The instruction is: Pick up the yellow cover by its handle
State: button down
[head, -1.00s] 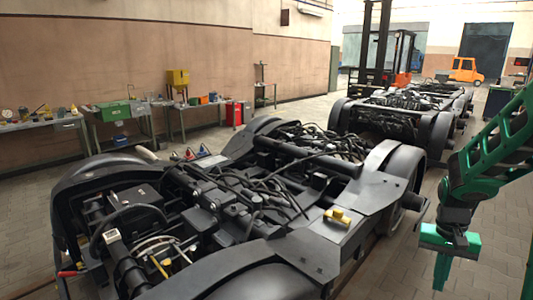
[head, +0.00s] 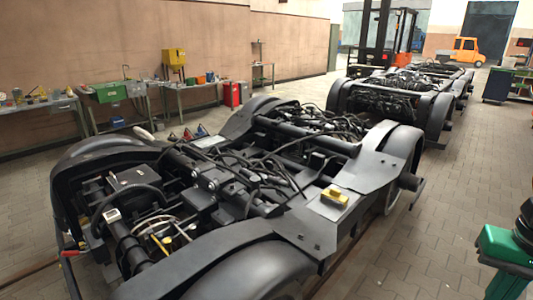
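The yellow cover (head: 335,197) is a small block with a raised handle.
Dark wheel guards (head: 405,143) rise around the plate, and cables and pipes crowd the bogie's middle. A second bogie (head: 395,100) and an orange forklift (head: 405,45) stand behind. Workbenches (head: 125,90) line the left wall.

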aim_at(334, 193)
jog(key=u, duration=0.35)
jog(key=k, duration=0.8)
jog(key=z, duration=1)
jog(key=i, duration=1.3)
jog(key=z, duration=0.6)
